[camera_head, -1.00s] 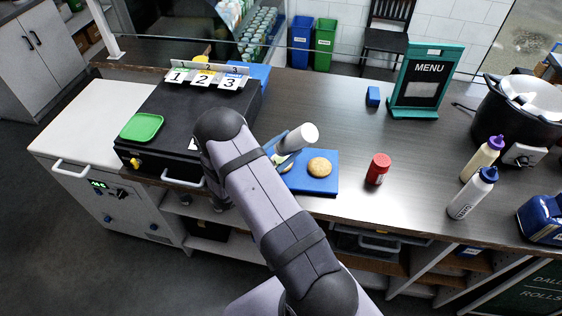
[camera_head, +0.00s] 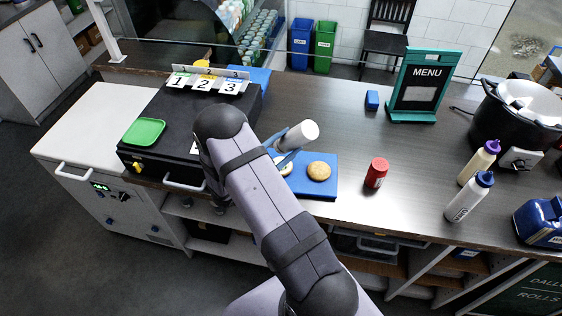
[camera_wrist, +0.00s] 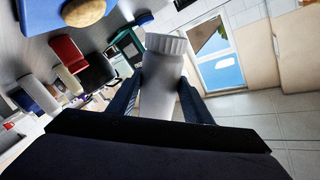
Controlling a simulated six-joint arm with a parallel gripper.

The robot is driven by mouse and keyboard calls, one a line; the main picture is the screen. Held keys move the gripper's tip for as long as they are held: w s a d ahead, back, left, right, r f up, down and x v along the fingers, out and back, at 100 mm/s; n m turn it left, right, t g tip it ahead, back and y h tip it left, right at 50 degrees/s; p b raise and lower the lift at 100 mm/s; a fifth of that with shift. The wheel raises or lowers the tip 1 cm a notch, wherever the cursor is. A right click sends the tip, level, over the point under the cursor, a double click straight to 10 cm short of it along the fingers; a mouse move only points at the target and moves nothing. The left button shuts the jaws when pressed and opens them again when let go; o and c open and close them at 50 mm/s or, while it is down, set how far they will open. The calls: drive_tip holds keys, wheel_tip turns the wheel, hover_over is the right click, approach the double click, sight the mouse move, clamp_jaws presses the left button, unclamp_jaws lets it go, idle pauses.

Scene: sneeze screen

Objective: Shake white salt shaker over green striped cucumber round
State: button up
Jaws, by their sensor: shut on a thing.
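The white salt shaker (camera_head: 303,133) is held in my gripper, tilted well over, above the back of a blue board. My gripper (camera_head: 284,148) is shut on the shaker; one finger shows beside it in the head view. In the wrist view the shaker (camera_wrist: 161,82) sits between both fingers (camera_wrist: 158,98), its ridged pale end pointing up the picture. A pale round with a greenish tint (camera_head: 285,168), seemingly the cucumber round, lies on the board just below the shaker. It is partly hidden by my arm and gripper, so its stripes cannot be made out.
A bun top (camera_head: 319,171) lies on the blue board (camera_head: 322,190). A red shaker (camera_head: 376,172) stands to the right, with two squeeze bottles (camera_head: 470,195) and a black pot (camera_head: 515,118) farther right. A black grill (camera_head: 180,125) is at left.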

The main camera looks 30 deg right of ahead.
sight(286, 152)
drive_tip(key=shift+f+b, duration=1.2)
drive_tip(key=shift+f, duration=0.7)
drive_tip(key=shift+r, duration=0.1)
drive_tip(key=shift+r, duration=0.1)
wheel_tip(286, 152, up, 2)
drive_tip(key=shift+r+p, duration=0.1)
drive_tip(key=shift+p, duration=1.1)
drive_tip(key=shift+r, duration=0.6)
drive_tip(key=shift+f+b, duration=1.2)
drive_tip(key=shift+f, duration=0.65)
